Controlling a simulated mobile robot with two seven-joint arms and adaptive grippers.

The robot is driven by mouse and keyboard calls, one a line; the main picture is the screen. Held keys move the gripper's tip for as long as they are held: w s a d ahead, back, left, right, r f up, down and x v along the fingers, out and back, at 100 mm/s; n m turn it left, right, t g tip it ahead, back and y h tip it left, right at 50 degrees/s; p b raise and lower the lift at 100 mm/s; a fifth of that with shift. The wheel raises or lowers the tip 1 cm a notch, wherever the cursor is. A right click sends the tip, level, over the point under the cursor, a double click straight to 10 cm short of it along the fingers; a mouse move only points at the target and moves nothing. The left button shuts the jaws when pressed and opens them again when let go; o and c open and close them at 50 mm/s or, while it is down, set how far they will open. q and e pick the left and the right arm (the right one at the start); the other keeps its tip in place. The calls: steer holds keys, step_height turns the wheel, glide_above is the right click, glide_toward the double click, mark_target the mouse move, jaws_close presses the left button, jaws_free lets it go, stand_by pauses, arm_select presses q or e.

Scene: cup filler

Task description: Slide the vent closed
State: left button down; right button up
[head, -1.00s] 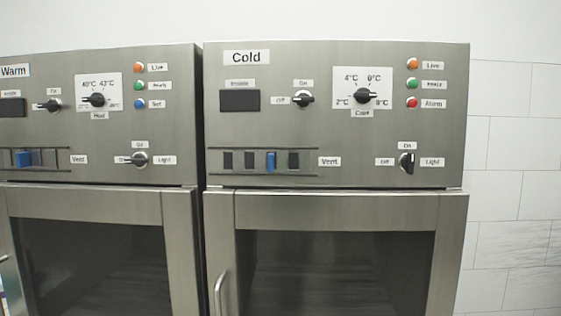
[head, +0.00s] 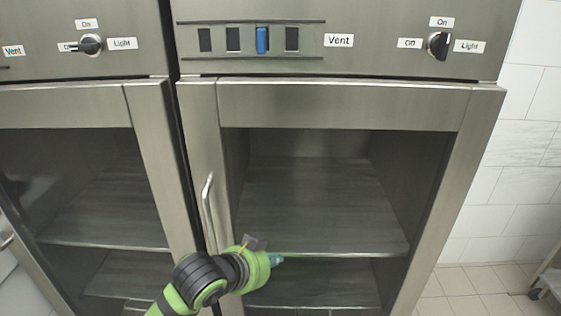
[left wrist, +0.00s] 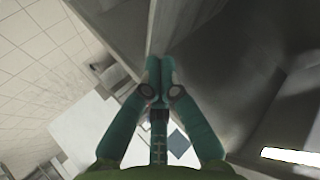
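The vent (head: 218,57) of the right-hand cabinet is at the top of the head view, a metal strip between two dark rails. Its blue tab (head: 262,40) stands upright right of the strip's middle, with dark slots on both sides. A white "Vent" label (head: 339,40) is to its right. My left gripper (head: 276,259) is well below the vent, in front of the glass door, touching nothing that I can see. In the left wrist view its teal fingers (left wrist: 160,66) meet at the tips, shut and empty. My right gripper is not in view.
The cabinet door has a vertical handle (head: 208,205) left of the glass. A black light knob (head: 438,45) is right of the vent. The left-hand cabinet (head: 150,110) stands alongside. The space in front of the vent is clear.

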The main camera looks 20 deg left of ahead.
mark_target(261, 41)
arm_select(q)
steer(key=w+r+m+t+h, duration=0.15)
steer(key=r+m, duration=0.25)
steer(key=r, duration=0.9)
steer(key=w+r+m+t+h, duration=0.1)
steer(key=w+r+m+t, duration=0.2)
steer(key=r, duration=1)
steer(key=s+a+r+m+t, duration=0.1)
steer(key=s+r+m, duration=0.2)
steer(key=r, duration=0.5)
steer(key=s+a+r+m+t+h, duration=0.1)
steer(key=s+r+m, duration=0.1)
steer(key=r, duration=0.6)
steer(key=shift+s+m, duration=0.4)
steer(key=shift+s, duration=0.5)
steer(key=p+x, duration=0.3)
steer(key=x, duration=0.7)
steer(key=shift+w+a, duration=0.1)
steer(key=a, duration=0.1)
steer(key=s+a, duration=0.1)
steer(key=a, duration=0.1)
steer(key=shift+p, duration=0.35)
steer(key=shift+s+a, duration=0.2)
steer(key=shift+a, duration=0.15)
